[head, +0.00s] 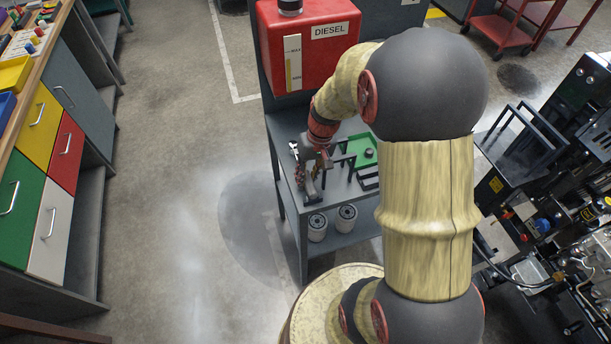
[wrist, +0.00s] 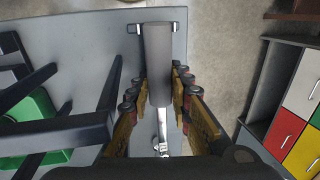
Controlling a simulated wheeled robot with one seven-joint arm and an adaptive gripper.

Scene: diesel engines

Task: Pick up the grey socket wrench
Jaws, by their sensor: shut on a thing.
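The grey socket wrench (wrist: 158,62) has a long dark grey handle and a bright chrome end, seen in the wrist view. My gripper (wrist: 160,95) has its two fingers shut around the handle from both sides. A dark crossbar with bright ends lies at the handle's far end; I cannot tell whether it belongs to the wrench. In the head view my gripper (head: 308,168) is low at the left edge of the grey bench (head: 282,165). The wrench shows there only in part, and I cannot tell whether it still touches the bench top.
Black racks (wrist: 60,130) and a green tray (head: 363,152) stand beside my gripper on the bench. Two white filters (head: 317,228) sit on the lower shelf. A red diesel tank (head: 310,45) stands behind. Open floor (head: 170,190) lies left, before the drawer cabinet (head: 45,170).

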